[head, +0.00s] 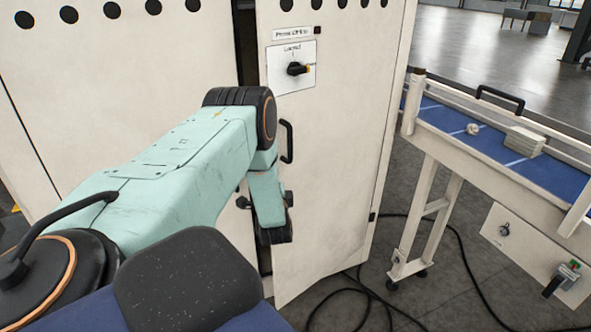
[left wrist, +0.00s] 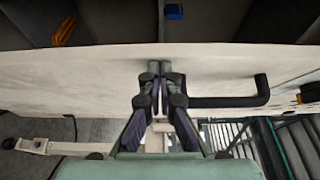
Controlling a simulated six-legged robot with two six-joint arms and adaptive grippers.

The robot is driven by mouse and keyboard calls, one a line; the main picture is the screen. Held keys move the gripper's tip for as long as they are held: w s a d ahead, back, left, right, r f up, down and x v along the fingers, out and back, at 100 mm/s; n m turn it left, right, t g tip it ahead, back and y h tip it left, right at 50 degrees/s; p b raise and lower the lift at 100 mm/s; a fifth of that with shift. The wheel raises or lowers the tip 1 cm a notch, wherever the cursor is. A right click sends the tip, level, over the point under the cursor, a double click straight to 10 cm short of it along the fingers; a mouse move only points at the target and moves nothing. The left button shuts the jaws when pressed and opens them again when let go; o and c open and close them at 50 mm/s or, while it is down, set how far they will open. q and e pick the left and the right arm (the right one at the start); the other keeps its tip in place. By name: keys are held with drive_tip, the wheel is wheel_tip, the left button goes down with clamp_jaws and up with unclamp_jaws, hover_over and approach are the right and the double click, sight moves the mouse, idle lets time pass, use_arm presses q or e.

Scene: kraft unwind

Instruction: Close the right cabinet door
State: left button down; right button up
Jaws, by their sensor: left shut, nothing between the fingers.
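The right cabinet door (head: 335,165) is cream and stands ajar, with a dark gap between it and the left door (head: 130,90). It carries a black handle (head: 287,142) and a rotary switch (head: 297,69). My mint-green left arm reaches across to this door in the head view, and its fingers are hidden there. In the left wrist view, my left gripper (left wrist: 160,68) is shut and empty in front of the door panel (left wrist: 90,75), beside the handle (left wrist: 230,101). I cannot tell whether the fingertips touch the door. My right gripper is not in view.
A blue conveyor (head: 460,125) with cream rails and a pale block (head: 525,141) stands right of the cabinet. Black cables (head: 370,290) lie on the floor before it. The wrist view shows orange (left wrist: 64,31) and blue (left wrist: 174,11) items beyond the door's edge.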

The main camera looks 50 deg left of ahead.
use_arm(q)
drive_tip(key=w+a+b, duration=0.1)
drive_tip(key=a+b, duration=0.1)
drive_tip(key=a, duration=1)
drive_tip(key=shift+a+r, duration=0.2)
drive_tip(key=shift+w+a+f, duration=0.15)
